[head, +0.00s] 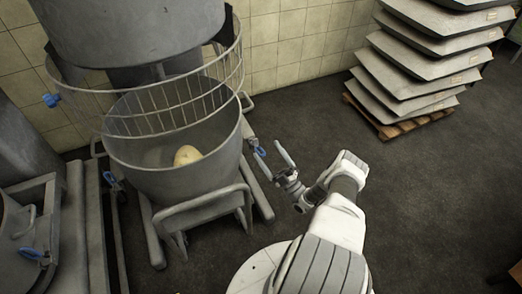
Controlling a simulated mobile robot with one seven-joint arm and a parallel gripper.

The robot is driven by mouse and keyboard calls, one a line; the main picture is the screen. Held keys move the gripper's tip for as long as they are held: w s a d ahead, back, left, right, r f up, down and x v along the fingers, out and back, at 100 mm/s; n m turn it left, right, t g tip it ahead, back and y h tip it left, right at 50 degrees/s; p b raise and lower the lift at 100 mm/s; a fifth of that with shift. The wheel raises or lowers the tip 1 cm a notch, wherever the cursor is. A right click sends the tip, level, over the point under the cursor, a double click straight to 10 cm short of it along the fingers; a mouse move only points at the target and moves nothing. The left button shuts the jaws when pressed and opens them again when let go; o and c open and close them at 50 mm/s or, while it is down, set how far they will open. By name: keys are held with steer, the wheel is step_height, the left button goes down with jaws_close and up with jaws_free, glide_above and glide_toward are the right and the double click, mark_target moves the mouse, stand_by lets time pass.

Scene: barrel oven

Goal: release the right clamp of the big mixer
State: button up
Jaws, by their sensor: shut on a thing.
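The big mixer's grey bowl (150,178) stands at the left centre in the head view, with a pale lump of dough (187,155) inside. The exact contact is small and hard to make out.
A wire guard (190,100) rings the space above the bowl, under the mixer head (130,30). A grey frame with a bar (200,208) stands in front of the bowl. Stacked grey trays (410,75) sit on a wooden pallet (385,128) at the right. Dark floor between is clear.

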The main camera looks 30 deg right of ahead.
steer(key=s+d+r+h+p, duration=0.1)
steer(key=s+d+r, duration=0.3)
steer(key=s+d, duration=0.1)
steer(key=shift+d+t, duration=0.4)
steer(key=shift+d, duration=0.4)
steer(key=shift+a+f, duration=0.1)
